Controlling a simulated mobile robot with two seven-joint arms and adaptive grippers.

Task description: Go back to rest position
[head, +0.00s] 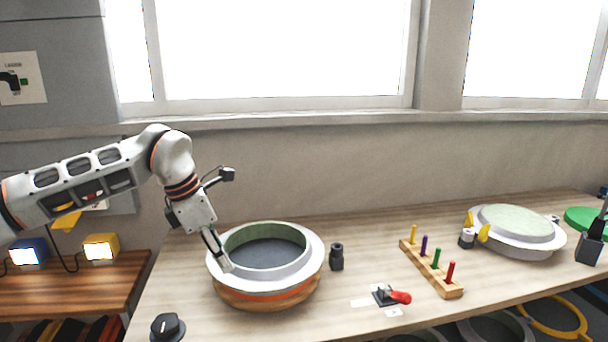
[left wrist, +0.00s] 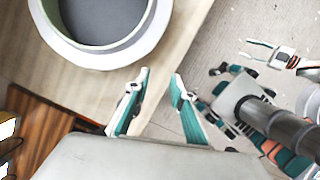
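My left gripper (head: 225,262) is in front of the left side of a round mould (head: 308,268) in the head view. In the left wrist view its two teal-lined fingers (left wrist: 160,77) stand apart with nothing between them, over the table's edge. The mould (left wrist: 152,40) shows there beyond the fingertips, apart from them. My right gripper (left wrist: 248,49) shows small at the right of the left wrist view, away from the table, its fingers spread and empty. It does not show in the head view.
The wooden table (head: 205,320) also bears a black knob (head: 168,327), a dark cylinder (head: 336,257), a red-handled toggle clamp (head: 392,296), a peg rack (head: 432,270) and a second, pale-topped mould (head: 517,230). A lower bench (head: 75,285) with lamps is at left. Windows are behind.

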